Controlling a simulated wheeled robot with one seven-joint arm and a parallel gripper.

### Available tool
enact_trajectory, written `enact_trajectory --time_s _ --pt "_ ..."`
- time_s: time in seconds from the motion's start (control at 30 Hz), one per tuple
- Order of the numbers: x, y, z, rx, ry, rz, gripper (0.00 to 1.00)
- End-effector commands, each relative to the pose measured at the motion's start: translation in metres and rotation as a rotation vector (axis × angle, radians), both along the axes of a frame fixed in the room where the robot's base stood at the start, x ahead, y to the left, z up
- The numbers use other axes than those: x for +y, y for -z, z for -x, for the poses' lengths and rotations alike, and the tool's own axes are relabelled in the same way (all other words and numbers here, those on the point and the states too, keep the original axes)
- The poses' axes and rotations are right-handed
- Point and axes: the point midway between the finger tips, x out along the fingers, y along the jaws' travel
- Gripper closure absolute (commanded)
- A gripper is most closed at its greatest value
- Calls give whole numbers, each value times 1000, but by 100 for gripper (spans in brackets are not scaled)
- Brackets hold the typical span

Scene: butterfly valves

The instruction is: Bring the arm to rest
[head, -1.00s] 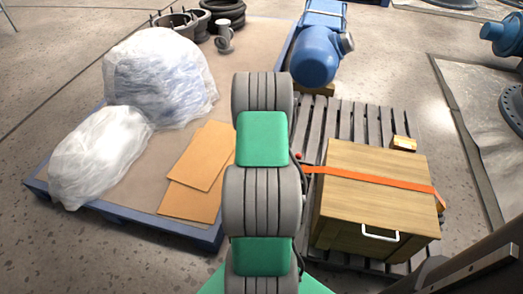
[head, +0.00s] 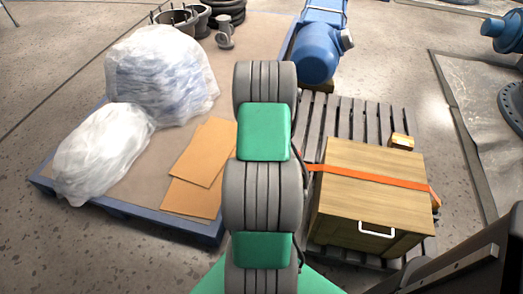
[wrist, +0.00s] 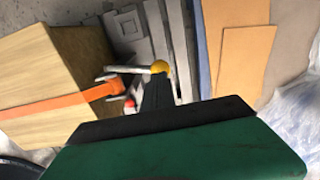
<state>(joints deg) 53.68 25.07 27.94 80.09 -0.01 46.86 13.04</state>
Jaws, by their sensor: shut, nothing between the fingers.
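My green and grey arm runs up the middle of the head view, and it hides my gripper there. In the wrist view my gripper (wrist: 158,92) shows as a dark, narrow, tapered shape beyond the green and black wrist housing. It looks shut, with nothing held. A yellow ball and a grey bar appear at its tip in the picture; I cannot tell whether they touch it. No valve is in the grip.
A wooden crate (head: 375,190) with an orange strap sits on a grey slatted pallet (head: 357,118) right of my arm. A blue motor (head: 316,55) lies behind. Left, a blue-edged platform (head: 130,217) bears plastic-wrapped bundles (head: 160,70) and cardboard sheets (head: 190,199). Bare floor shows at front left.

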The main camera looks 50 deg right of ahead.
Motion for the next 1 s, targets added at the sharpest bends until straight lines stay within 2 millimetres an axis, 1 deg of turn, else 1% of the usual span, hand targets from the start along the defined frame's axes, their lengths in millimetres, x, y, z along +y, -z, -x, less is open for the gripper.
enact_trajectory --time_s 0.03,0.13,0.2,0.57,0.67,0.77,0.8,0.87,0.9,0.97,1.0 --pt "0 -13 0 0 0 0 100" --pt "0 -27 0 0 0 0 100" --pt "0 -33 0 0 0 0 100" --pt "0 -31 0 0 -1 0 100" --pt "7 -44 -7 -5 -23 6 100" --pt "33 -81 -28 -18 -101 23 100" --pt "49 -101 -38 -25 -148 32 100" --pt "81 -135 -53 -39 -229 46 100" --pt "103 -158 -61 -50 -288 56 100" --pt "139 -189 -70 -64 -375 69 100" --pt "164 -209 -73 -76 -437 78 100"
